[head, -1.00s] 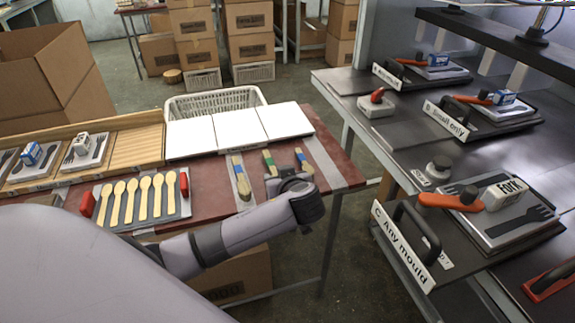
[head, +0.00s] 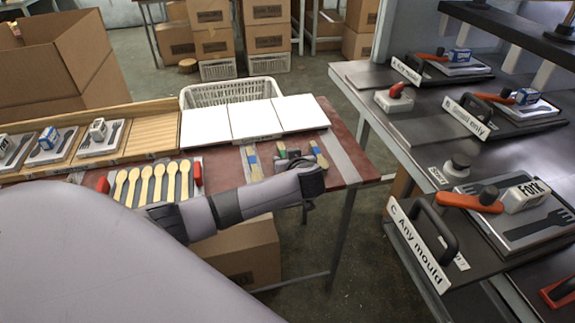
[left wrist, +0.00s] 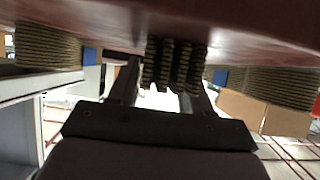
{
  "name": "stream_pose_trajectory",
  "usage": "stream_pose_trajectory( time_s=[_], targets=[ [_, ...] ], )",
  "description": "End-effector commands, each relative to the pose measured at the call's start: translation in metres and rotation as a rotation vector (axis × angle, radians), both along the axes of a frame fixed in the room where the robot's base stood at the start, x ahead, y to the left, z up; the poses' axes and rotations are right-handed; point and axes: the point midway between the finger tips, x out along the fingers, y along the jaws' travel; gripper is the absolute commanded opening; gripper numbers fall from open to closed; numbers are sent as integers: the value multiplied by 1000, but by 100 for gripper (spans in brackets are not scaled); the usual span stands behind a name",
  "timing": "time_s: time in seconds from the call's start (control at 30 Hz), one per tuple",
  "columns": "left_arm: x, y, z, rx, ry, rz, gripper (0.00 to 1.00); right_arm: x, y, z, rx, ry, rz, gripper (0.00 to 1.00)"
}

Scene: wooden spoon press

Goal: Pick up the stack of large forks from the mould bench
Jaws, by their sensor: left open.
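Three banded wooden stacks lie on the red-topped bench (head: 358,158). The left one (head: 253,161) and right one (head: 319,156) have blue bands. The middle stack (head: 281,150) has a green band and is mostly hidden by my left gripper (head: 292,162). In the left wrist view the middle stack (left wrist: 175,62) shows as dark ridged columns between the open fingers of my left gripper (left wrist: 168,78). I cannot tell if the fingers touch it. Which stack is the large forks cannot be read. My right gripper is out of view.
Outer stacks stand close on both sides of the left gripper (left wrist: 285,86). White boards (head: 250,120) and a white basket (head: 230,92) lie behind. A spoon plate (head: 150,183) with red handles is at left. A dark press bench (head: 440,140) is at right.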

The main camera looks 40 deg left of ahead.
Motion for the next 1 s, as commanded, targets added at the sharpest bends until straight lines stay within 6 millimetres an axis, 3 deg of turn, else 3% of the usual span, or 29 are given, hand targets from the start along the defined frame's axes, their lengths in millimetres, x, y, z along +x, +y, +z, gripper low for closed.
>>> stream_pose_trajectory(
  time_s=[0.17, 0.2, 0.33, 0.77, 1.0],
  targets=[
    [0, 0, 0, 0, 0, 0, 49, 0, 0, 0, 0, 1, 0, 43],
    [0, 0, 0, 0, 0, 0, 42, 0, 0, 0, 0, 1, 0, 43],
    [0, 0, 0, 0, 1, 0, 0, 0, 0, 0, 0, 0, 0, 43],
    [-1, -1, 0, -1, 5, -1, 0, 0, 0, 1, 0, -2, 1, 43],
    [0, 0, 24, -3, 0, 0, 0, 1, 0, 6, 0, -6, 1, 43]
  ],
)
